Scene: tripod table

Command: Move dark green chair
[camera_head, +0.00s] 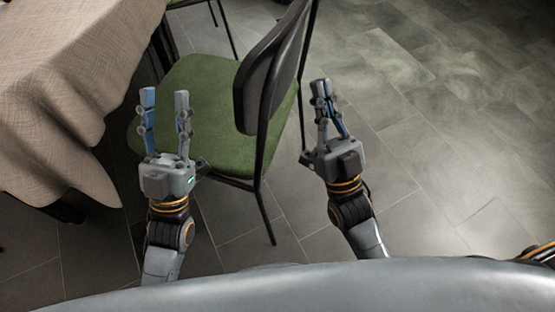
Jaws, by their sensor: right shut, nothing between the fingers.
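The dark green chair (205,85) stands upright beside the table, with a green seat, a dark grey backrest (275,75) and thin black legs. Its seat's left edge is close to the tablecloth. My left gripper (166,95) is open and empty, in front of the seat's near left part in the picture; I cannot tell whether it touches the chair. My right gripper (322,85) is shut and empty, to the right of the backrest, over the floor. The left gripper and arm hide part of the seat's near edge.
A table with a beige cloth (60,90) fills the upper left. Part of another green seat (185,3) shows at the top edge beyond the chair. The grey tiled floor (440,130) is clear on the right.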

